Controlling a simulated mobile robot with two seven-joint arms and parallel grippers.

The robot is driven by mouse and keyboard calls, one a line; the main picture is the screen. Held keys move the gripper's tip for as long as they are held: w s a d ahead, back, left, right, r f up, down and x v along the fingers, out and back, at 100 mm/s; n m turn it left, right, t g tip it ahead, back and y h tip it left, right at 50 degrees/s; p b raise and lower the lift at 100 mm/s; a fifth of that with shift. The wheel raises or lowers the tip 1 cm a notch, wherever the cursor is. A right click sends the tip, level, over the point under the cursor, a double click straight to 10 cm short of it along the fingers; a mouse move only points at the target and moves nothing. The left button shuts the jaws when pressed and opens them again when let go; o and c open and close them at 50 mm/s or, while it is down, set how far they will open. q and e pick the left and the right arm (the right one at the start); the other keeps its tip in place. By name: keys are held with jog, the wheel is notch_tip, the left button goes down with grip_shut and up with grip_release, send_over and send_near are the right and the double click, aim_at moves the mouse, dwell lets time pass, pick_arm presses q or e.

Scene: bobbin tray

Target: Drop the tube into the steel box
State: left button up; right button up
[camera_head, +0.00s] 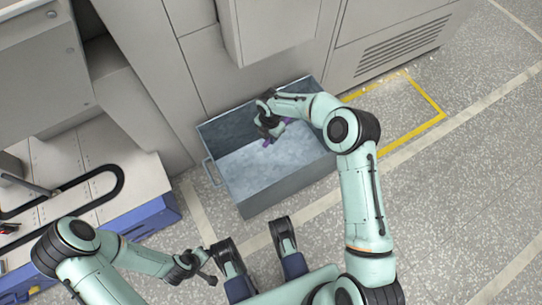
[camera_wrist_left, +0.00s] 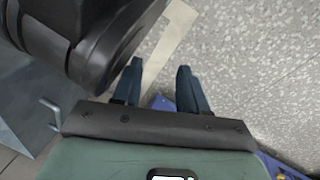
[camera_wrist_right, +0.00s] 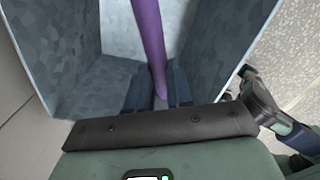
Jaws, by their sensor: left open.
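The steel box (camera_head: 283,187) is a grey, open-topped bin on the floor against the cabinets. It also shows in the right wrist view (camera_wrist_right: 60,60). My right gripper (camera_head: 270,136) reaches down over the open box. In the right wrist view it (camera_wrist_right: 158,92) is shut on a purple tube (camera_wrist_right: 148,40), which extends away from the fingers within the box's walls. In the head view only small purple parts of the tube (camera_head: 267,142) show beside the gripper. My left gripper (camera_head: 211,277) is open and empty, low in front of the box; its fingers show in the left wrist view (camera_wrist_left: 158,85).
A work table with a blue edge (camera_head: 150,217) and a black looped track (camera_head: 95,180) is at the left. Grey cabinets (camera_head: 265,35) stand close behind the box. Yellow floor tape (camera_head: 428,124) lies at the right. Speckled floor (camera_head: 470,200) there is clear.

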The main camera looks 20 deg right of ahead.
jog(key=o, duration=0.5)
jog(key=shift+r, duration=0.15)
pick_arm(q)
jog(key=w+d+r+t+p, duration=0.1)
jog(key=w+r+p, duration=0.2)
jog(key=r, duration=0.2)
jog(key=shift+w+d+t, duration=0.15)
jog(key=shift+w+t, duration=0.15)
jog(key=shift+w, duration=0.05)
pick_arm(e)
notch_tip(320, 180, up, 13)
jog(key=shift+r, duration=0.1)
